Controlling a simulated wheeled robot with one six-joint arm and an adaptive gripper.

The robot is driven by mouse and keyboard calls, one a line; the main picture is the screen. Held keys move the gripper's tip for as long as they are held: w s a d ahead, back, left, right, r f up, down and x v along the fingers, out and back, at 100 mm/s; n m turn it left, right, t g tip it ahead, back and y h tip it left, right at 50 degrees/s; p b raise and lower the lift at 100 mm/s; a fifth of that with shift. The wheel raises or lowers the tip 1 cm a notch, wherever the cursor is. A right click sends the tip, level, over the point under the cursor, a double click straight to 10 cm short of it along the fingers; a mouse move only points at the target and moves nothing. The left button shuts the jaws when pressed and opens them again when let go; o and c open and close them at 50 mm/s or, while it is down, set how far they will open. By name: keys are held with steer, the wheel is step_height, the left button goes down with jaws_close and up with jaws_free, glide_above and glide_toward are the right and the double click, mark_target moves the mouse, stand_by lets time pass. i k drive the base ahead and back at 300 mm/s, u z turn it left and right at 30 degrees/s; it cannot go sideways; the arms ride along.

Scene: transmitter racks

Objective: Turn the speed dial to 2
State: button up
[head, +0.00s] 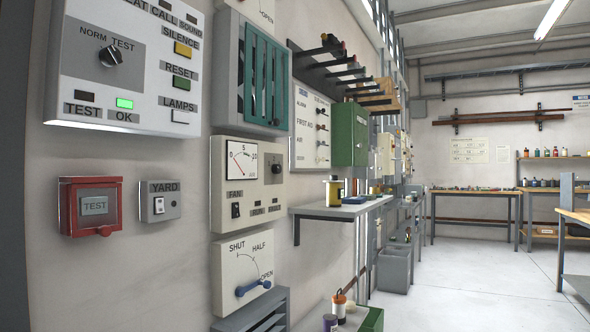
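A white fan panel (223,205) hangs on the left wall, at the middle of the head view. It has a gauge (242,164) marked 0, 5 and 10, a rocker switch (236,210) under the label FAN, and a small dark dial (277,168) on its right side. I see the panel at a steep angle. Any label or numbers around this dial are too small to read, so I cannot tell its setting or whether it is the speed dial. No other dial with a readable speed label shows. My gripper is not in view.
Above left is an alarm panel (165,60) with a NORM/TEST knob (110,54). A wall shelf (318,211) juts out to the right. Floor (455,285) at right is clear.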

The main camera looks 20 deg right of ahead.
mark_target(277, 168)
steer(key=z, duration=0.55)
steer(key=i, duration=0.65)
steer(key=z, duration=0.65)
steer(key=i, duration=0.65)
steer(key=u, duration=0.15)
